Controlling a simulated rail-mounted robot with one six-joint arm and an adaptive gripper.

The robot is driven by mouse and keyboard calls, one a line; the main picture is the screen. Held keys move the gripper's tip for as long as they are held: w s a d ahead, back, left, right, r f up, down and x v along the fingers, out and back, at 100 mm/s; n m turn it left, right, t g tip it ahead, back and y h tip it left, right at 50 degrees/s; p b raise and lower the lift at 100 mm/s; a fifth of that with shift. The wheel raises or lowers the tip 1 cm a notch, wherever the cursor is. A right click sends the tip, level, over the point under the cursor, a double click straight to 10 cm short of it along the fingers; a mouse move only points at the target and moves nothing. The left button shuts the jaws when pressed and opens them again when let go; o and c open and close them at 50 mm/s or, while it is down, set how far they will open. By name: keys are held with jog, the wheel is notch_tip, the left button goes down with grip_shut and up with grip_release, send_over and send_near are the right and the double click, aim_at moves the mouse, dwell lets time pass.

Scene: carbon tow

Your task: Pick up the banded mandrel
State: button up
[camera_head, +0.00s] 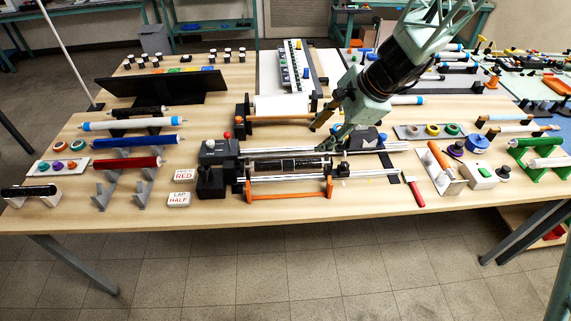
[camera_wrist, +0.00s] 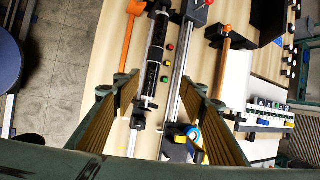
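A black mandrel with thin pale bands (camera_head: 288,165) lies level in the winding machine (camera_head: 215,160) at the middle of the table. In the wrist view, the black mandrel (camera_wrist: 156,45) runs lengthwise ahead of my gripper, left of a bright metal rail. My gripper (camera_head: 331,132) is above the machine's right part, behind the mandrel in the head view. In the wrist view, my gripper (camera_wrist: 163,92) has its two tan-padded fingers wide apart, with nothing held between them. The mandrel's full length shows in the head view.
An orange bar (camera_head: 290,191) runs along the machine's front. Blue (camera_head: 125,142) and red (camera_head: 128,164) rollers rest on supports at left, near a white roller with blue bands (camera_head: 133,124). Signs reading RED (camera_head: 183,175) and LAP HALF (camera_head: 179,199) stand left of the machine.

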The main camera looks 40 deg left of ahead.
jog(key=shift+m, duration=0.4)
jog(key=a+f, duration=0.1)
jog(key=s+f, duration=0.1)
jog(key=s+a+f, duration=0.1)
jog(key=f, duration=0.1)
jog(key=shift+a, duration=0.3)
jog(key=shift+f, duration=0.1)
send_over(292, 162)
jog(key=d, duration=0.3)
notch_tip(292, 162, down, 6)
jog(key=shift+x, duration=0.9)
jog(key=shift+s, duration=0.15)
jog(key=shift+b+x, duration=0.35)
jog(key=shift+x, duration=2.2)
jog(key=shift+d, duration=0.1)
jog(key=shift+c, duration=0.4)
